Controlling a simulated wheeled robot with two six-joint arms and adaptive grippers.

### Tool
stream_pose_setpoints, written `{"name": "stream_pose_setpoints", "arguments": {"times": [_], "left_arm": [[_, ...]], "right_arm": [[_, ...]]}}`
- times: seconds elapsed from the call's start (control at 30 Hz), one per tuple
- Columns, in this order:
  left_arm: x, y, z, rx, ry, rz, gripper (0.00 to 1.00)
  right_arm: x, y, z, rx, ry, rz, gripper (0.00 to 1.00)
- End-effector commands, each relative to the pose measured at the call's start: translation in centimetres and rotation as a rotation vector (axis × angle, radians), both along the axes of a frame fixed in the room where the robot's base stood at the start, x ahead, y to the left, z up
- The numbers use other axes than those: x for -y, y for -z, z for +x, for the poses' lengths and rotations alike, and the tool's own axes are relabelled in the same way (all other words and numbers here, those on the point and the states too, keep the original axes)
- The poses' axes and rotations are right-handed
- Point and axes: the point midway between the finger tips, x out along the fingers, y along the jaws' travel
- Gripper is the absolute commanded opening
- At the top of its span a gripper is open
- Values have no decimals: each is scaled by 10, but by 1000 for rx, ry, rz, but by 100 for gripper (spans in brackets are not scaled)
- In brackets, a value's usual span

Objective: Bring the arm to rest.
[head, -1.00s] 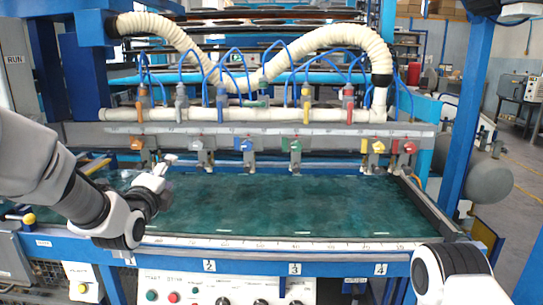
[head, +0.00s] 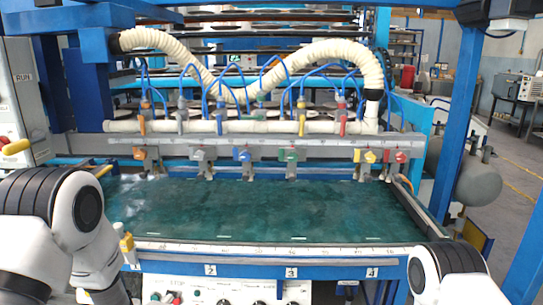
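My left arm (head: 85,215) fills the lower left corner, bent downward in front of the machine's front left corner. Its gripper is not visible. My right arm (head: 450,270) shows only as a white and black link at the lower right, in front of the table's front right corner; its gripper is out of view. The green plate bed (head: 260,210) of the dryer is flat and wet-looking, and no gripper shows over it.
A grey bar (head: 265,145) with colored valves and a cream hose (head: 240,92) spans the back of the bed. A control panel (head: 225,291) with knobs and buttons is below the front rail (head: 250,268). A blue post (head: 462,130) stands at the right.

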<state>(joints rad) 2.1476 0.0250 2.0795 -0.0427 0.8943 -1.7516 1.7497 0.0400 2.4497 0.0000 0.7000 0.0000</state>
Motion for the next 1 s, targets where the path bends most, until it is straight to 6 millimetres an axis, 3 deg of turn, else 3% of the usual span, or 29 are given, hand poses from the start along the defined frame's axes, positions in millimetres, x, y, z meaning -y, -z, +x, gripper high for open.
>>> {"name": "stream_pose_setpoints", "arguments": {"times": [0.03, 0.1, 0.17, 0.2, 0.27, 0.3, 0.4, 0.5, 0.63, 1.0], "left_arm": [[-1, 27, -33, -107, -38, -45, 61], [-2, 67, -83, -257, -124, -129, 61], [-2, 95, -131, -385, -228, -212, 61], [-3, 110, -165, -470, -313, -267, 61], [-3, 127, -218, -594, -471, -353, 61], [-3, 134, -254, -671, -603, -412, 61], [-3, 137, -326, -792, -1009, -569, 61], [-3, 132, -352, -787, -1348, -699, 61], [-3, 131, -357, -732, -1595, -810, 61], [-3, 131, -356, -710, -1652, -843, 61]], "right_arm": [[0, -16, 0, 0, 0, 0, 61], [0, -26, 0, 0, 0, 0, 61], [0, -34, 0, 0, 0, 0, 61], [0, -39, 0, 0, 0, 0, 61], [0, -46, 0, 0, 0, 0, 61], [0, -50, 0, 0, 0, 0, 61], [0, -52, 0, 0, 0, 0, 61], [0, -49, 0, 0, 0, 0, 61], [0, -48, 0, 0, 0, 0, 61], [0, -48, 0, 0, 0, 0, 61]]}}
